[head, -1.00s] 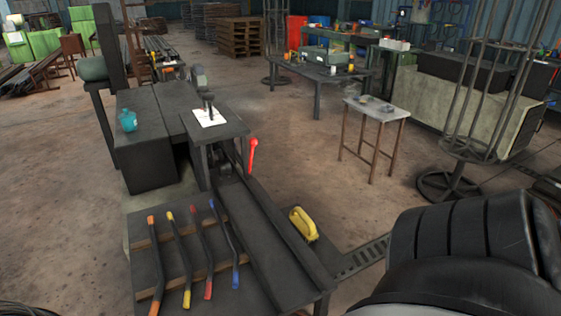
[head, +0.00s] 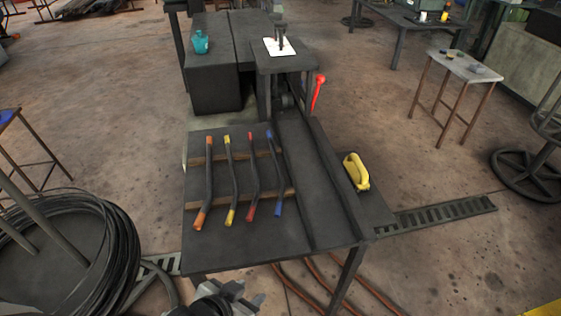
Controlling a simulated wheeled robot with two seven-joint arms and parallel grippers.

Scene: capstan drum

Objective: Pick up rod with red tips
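The rod with red tips (head: 254,178) lies on the dark bench top, third from the left in a row of bent dark rods. Its upper part rests across a wooden strip. To its left lie the rod with yellow tips (head: 233,172) and the rod with orange tips (head: 208,180). To its right lies the rod with blue tips (head: 274,172). My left gripper (head: 243,300) shows only partly at the bottom edge, below the bench's front edge and apart from the rods. Its finger opening is not clear. My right gripper is out of view.
The bench (head: 215,245) has a long channel on its right, with a yellow handled object (head: 356,172) beside it. A red lever (head: 317,92) stands behind. A coil of black cable (head: 110,250) is at the left.

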